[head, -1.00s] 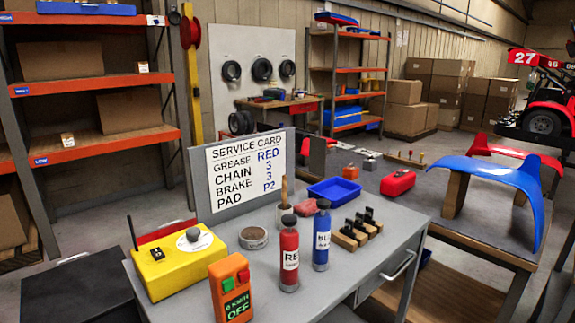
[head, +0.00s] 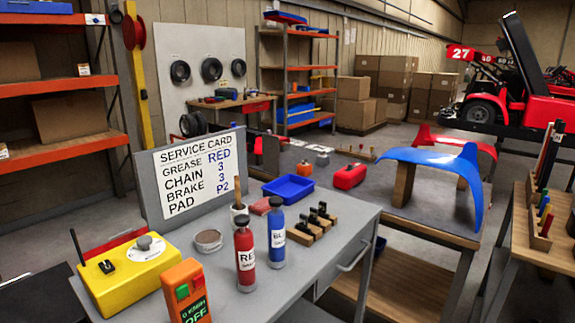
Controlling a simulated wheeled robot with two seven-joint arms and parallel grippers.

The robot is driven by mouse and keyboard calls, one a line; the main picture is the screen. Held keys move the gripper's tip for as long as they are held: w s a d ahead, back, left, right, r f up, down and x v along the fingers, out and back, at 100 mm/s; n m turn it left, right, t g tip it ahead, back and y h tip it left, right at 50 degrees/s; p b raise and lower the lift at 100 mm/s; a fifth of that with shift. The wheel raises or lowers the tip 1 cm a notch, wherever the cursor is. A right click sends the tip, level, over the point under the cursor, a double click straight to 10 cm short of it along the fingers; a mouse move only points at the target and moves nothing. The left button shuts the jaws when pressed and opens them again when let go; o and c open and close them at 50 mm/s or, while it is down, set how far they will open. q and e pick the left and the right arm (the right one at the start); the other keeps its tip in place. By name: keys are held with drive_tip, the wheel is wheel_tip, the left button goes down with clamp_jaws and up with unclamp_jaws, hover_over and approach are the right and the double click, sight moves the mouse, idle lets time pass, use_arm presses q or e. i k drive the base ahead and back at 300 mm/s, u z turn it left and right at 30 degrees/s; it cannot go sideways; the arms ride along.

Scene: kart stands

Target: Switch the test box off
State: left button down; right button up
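A yellow box (head: 112,285) with a black antenna, a black switch (head: 106,267) and a grey knob (head: 144,242) on a white dial sits at the left of the grey bench (head: 330,262). In front of it stands an orange box (head: 181,280) with a green button (head: 182,291) and a red button (head: 197,282). Its lower display (head: 196,312) shows green text with OFF and is partly cut by the bottom edge. I cannot tell which of these is the test box, nor the switch's position. Neither of my grippers is in view.
Red (head: 245,260) and blue (head: 276,240) bottles stand right of the orange box. A round tin (head: 208,240), blue tray (head: 289,187) and several wooden blocks (head: 303,230) are behind. A service card (head: 190,174) stands at the back. The bench's front right is clear.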

sight(106, 266)
drive_tip(key=z, duration=1.7)
drive_tip(key=k, duration=1)
drive_tip(key=u, duration=1.35)
drive_tip(key=i, duration=0.5)
drive_tip(key=u, duration=0.1)
